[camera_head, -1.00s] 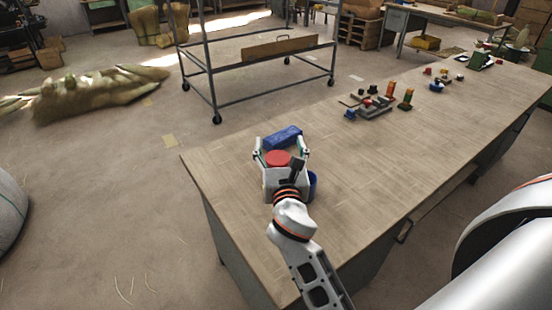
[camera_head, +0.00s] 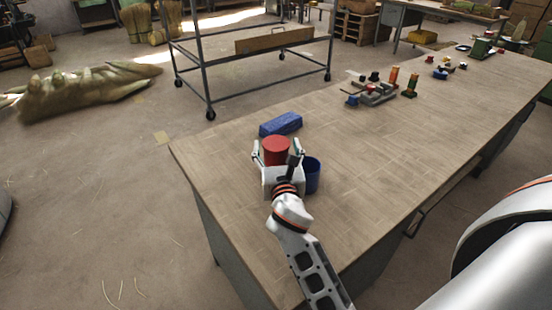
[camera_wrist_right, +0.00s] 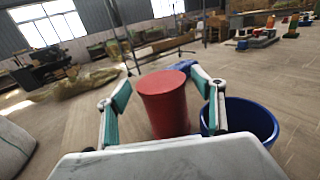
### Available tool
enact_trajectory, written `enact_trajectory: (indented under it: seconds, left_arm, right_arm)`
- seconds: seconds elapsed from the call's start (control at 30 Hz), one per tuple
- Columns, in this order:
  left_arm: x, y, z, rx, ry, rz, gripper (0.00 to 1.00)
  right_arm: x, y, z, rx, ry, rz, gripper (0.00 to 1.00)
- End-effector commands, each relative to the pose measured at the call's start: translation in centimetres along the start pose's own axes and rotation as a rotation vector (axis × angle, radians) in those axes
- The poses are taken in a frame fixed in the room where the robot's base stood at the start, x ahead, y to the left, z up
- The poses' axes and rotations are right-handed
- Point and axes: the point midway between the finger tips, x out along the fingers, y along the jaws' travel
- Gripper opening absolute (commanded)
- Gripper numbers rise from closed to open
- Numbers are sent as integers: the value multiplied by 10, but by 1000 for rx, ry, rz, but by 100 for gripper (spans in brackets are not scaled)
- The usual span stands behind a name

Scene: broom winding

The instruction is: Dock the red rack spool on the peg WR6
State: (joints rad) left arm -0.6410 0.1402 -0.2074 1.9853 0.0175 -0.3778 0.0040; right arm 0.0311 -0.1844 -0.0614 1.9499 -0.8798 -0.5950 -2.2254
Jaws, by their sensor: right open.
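A plain red cylinder (camera_head: 276,151), which looks like the red spool, stands upright near the table's front left corner. In the right wrist view the red cylinder (camera_wrist_right: 164,105) is between the two spread fingers. My right gripper (camera_head: 277,152) is open around it; a gap shows at the left finger, and I cannot tell if the right finger touches. The cylinder's lower part is hidden by the gripper in the head view. I cannot make out a peg marked WR6. My left gripper is not in view.
A blue cup (camera_head: 313,174) stands close to the right of the gripper. A blue block (camera_head: 281,124) lies just behind the cylinder. A grey fixture with coloured parts (camera_head: 378,95) sits farther back. The wooden tabletop (camera_head: 390,150) between is clear.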

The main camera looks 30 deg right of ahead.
Motion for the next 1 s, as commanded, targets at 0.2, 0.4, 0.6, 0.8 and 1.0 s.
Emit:
enact_trajectory:
  seconds: [0.2, 0.4, 0.6, 0.8, 1.0]
  left_arm:
    - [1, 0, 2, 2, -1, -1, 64]
    - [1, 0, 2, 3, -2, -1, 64]
    - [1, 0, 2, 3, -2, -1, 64]
    - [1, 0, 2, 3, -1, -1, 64]
    - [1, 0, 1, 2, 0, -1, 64]
  right_arm:
    - [26, 0, -2, 0, 1, 1, 68]
    - [29, 0, -2, 0, 1, 1, 68]
    - [29, 0, -2, 0, 1, 1, 36]
    - [29, 0, -1, 1, -1, 1, 5]
    - [29, 0, 1, 1, -1, 1, 5]
